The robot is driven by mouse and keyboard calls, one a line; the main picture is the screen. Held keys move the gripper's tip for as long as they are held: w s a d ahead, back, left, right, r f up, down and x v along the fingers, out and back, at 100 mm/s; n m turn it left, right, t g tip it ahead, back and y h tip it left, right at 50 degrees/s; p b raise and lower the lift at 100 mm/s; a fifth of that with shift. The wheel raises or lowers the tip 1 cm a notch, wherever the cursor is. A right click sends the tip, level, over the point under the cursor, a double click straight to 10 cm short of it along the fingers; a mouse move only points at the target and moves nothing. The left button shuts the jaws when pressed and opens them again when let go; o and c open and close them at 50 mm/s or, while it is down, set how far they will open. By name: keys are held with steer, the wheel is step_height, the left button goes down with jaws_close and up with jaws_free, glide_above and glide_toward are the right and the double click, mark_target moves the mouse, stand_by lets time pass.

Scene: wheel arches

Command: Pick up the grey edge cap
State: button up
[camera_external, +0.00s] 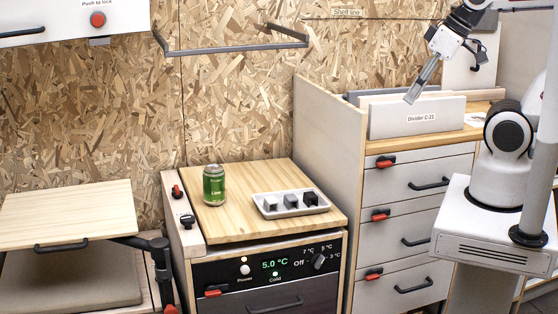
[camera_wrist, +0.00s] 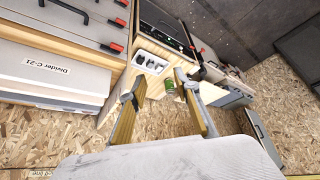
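A white tray (camera_external: 290,206) on the wooden counter top holds three small edge caps in a row. The tray also shows small in the wrist view (camera_wrist: 133,59), where the cap colours are hard to tell. My gripper (camera_external: 411,98) is up at the right, in front of the divider and far from the tray. In the wrist view my gripper (camera_wrist: 157,82) has its two fingers spread wide, with nothing held between them.
A green can (camera_external: 214,186) stands left of the tray. A white divider (camera_external: 418,117) stands on the drawer unit near my gripper. A tall side panel (camera_external: 325,140) rises between that unit and the counter. A grey bracket (camera_external: 235,49) sticks out from the wall above.

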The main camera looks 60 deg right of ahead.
steer(key=w+a+f+m+t, duration=0.15)
steer(key=w+a+f, duration=0.25)
steer(key=w, duration=0.6)
steer(key=w+a+f+m+t, duration=0.1)
steer(key=w+a+f+m, duration=0.2)
steer(key=w, duration=0.8)
steer(key=w+a+f+m+t, duration=0.1)
steer(key=w+a+f, duration=0.3)
steer(key=w, duration=0.6)
steer(key=d+f+m+h, duration=0.1)
steer(key=d+f+h, duration=0.1)
steer(key=f, duration=0.5)
steer(key=w+d+f+m+t+h, duration=0.1)
steer(key=d+f+h, duration=0.2)
steer(key=f, duration=0.4)
steer(key=d+f+m+h, duration=0.2)
steer(key=f+h, duration=0.1)
steer(key=f, duration=0.5)
steer(key=shift+w+d+t, duration=0.15)
steer(key=shift+w+t, duration=0.1)
steer(key=s+d+f+h, duration=0.1)
steer(key=s, duration=0.1)
steer(key=s+d+f+h, duration=0.2)
steer(key=s, duration=0.1)
steer(key=shift+s+d+f+n+t, duration=0.2)
steer(key=shift+s+f+n+t, duration=0.1)
steer(key=shift+f+t, duration=0.1)
